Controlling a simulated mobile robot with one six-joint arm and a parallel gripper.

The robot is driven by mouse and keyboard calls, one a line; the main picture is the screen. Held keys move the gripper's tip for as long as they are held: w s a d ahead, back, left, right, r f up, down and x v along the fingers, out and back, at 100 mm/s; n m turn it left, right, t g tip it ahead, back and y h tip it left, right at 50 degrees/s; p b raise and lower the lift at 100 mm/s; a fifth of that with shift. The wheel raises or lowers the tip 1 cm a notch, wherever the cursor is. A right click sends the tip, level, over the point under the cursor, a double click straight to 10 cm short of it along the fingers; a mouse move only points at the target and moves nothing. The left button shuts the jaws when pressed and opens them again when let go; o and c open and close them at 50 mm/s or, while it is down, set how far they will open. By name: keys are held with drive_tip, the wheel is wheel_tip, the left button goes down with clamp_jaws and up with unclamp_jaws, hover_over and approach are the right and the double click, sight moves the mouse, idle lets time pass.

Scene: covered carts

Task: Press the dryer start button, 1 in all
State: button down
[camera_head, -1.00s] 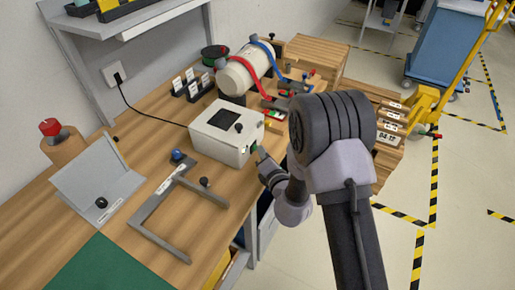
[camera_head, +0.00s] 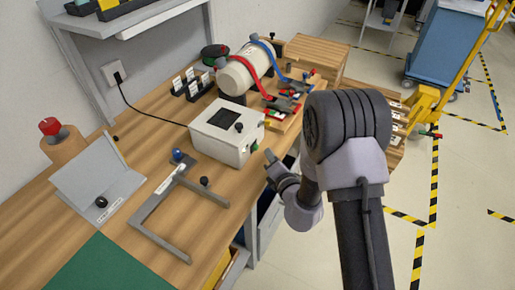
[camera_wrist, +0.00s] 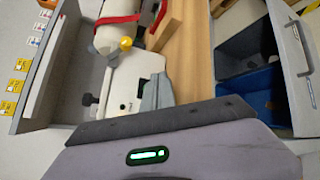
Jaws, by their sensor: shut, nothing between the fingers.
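The dryer appears to be the white box (camera_head: 226,131) with a dark square panel on top, standing near the bench's front edge. A small green button (camera_head: 254,147) shows on its front side, at the right. My gripper (camera_head: 269,155) is shut and empty, just right of this button with a small visible gap. In the wrist view the white box (camera_wrist: 125,95) lies beyond my gripper (camera_wrist: 157,90), whose grey fingers cover part of its right side.
A white cylinder (camera_head: 245,70) with red and blue straps stands behind the box. A grey angled frame (camera_head: 170,215) lies on the bench to the left front. A grey folded plate (camera_head: 97,185) is farther left.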

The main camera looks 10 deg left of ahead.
drive_tip(key=d, duration=0.2)
drive_tip(key=s+d, duration=0.1)
drive_tip(key=d, duration=0.1)
drive_tip(key=shift+s, duration=0.15)
drive_tip(key=shift+a, duration=0.1)
idle(0.5)
